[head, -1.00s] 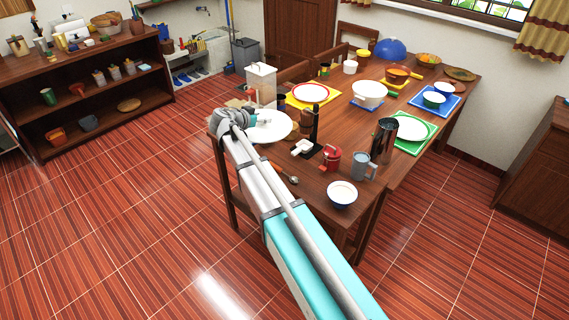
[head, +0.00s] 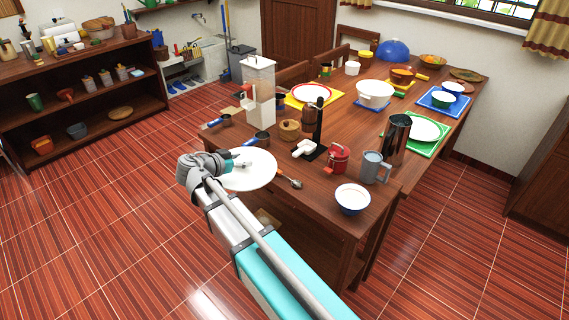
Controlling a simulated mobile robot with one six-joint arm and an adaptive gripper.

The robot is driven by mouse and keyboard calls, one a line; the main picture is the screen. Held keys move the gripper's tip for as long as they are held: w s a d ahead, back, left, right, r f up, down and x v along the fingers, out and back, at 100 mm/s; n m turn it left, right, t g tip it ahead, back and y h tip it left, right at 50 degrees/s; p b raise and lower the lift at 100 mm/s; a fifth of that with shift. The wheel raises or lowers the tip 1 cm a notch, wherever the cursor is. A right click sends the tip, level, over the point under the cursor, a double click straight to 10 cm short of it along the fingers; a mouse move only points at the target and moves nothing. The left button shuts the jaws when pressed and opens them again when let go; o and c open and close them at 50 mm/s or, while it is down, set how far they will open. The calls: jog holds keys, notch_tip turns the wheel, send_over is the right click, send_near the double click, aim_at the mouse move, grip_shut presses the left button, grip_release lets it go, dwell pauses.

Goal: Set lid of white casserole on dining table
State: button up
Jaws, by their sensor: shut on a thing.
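The white lid (head: 252,172) is a round, plate-like disc held by my gripper (head: 236,163) at the near left corner of the dining table (head: 312,190). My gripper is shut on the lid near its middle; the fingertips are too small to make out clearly. The lid overlaps the table edge in the head view, and I cannot tell whether it touches the top. A white casserole-like pot (head: 374,92) stands uncovered farther back on the table, on a blue mat.
Two blue-handled pans (head: 258,138), a clear dispenser (head: 259,92), a spoon (head: 291,182), a red pot (head: 340,157), a grey mug (head: 374,168) and a bowl (head: 352,197) crowd this end. Shelves (head: 90,110) stand at the left.

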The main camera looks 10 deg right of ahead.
jog(key=shift+d, duration=0.1)
jog(key=w+d, duration=0.8)
jog(key=d, duration=0.3)
dwell(0.3)
jog(key=shift+w, duration=0.1)
jog(key=b+x, duration=0.1)
jog(key=x, duration=0.3)
jog(key=shift+w+d, duration=0.2)
jog(key=shift+d, duration=0.05)
jog(key=shift+f+b, duration=0.6)
jog(key=shift+b, duration=0.25)
dwell(0.3)
